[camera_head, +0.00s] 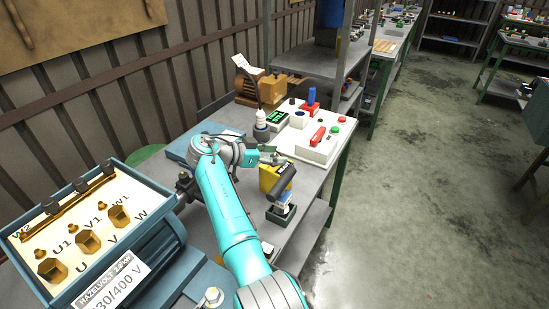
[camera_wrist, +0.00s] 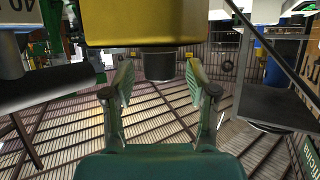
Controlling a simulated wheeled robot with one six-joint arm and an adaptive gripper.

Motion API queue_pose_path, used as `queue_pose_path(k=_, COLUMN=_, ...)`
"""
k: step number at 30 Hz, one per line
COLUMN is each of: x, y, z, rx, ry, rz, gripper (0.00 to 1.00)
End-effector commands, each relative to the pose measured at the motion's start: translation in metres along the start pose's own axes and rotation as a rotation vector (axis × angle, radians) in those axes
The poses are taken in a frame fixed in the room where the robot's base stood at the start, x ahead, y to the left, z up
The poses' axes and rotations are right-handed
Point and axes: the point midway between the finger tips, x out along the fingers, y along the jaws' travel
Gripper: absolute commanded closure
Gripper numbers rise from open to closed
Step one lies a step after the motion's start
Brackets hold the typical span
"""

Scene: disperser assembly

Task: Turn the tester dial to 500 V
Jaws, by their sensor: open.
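The yellow tester (camera_head: 270,178) stands near the table's front edge in the head view, with a black part along its right side. In the wrist view its yellow body (camera_wrist: 140,22) fills the upper middle. A dark round knob (camera_wrist: 159,64), which looks like the dial, sticks out from it. My gripper (camera_wrist: 160,82) is open, with one finger on each side of the knob and visible gaps between. In the head view my gripper (camera_head: 262,155) is at the tester's far upper side. The dial's markings and pointer are hidden.
A white panel (camera_head: 312,155) with red and green buttons lies behind the tester. A dark-rimmed box (camera_head: 281,214) stands in front of it. A large blue motor terminal box (camera_head: 150,215) is at the left. A shelf (camera_wrist: 275,105) shows at the right in the wrist view.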

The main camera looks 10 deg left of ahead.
Motion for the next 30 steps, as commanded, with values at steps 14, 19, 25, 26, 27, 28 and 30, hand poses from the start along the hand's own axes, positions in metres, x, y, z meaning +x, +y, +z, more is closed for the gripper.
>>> queue_pose_path(k=14, x=-0.030, y=0.000, z=-0.072, rx=0.003, ry=0.000, rz=-0.001, gripper=0.43)
queue_pose_path(k=19, x=-0.033, y=0.000, z=-0.080, rx=0.000, ry=0.000, rz=0.000, gripper=0.43)
queue_pose_path(k=25, x=-0.033, y=0.000, z=-0.081, rx=0.000, ry=0.000, rz=0.000, gripper=0.43)
queue_pose_path(k=26, x=-0.033, y=0.000, z=-0.081, rx=0.000, ry=0.000, rz=0.000, gripper=0.43)
queue_pose_path(k=27, x=-0.033, y=0.000, z=-0.081, rx=0.000, ry=0.000, rz=0.000, gripper=0.43)
queue_pose_path(k=28, x=-0.033, y=0.000, z=-0.081, rx=0.000, ry=0.000, rz=0.000, gripper=0.43)
queue_pose_path(k=30, x=-0.033, y=0.000, z=-0.081, rx=0.000, ry=0.000, rz=0.000, gripper=0.43)
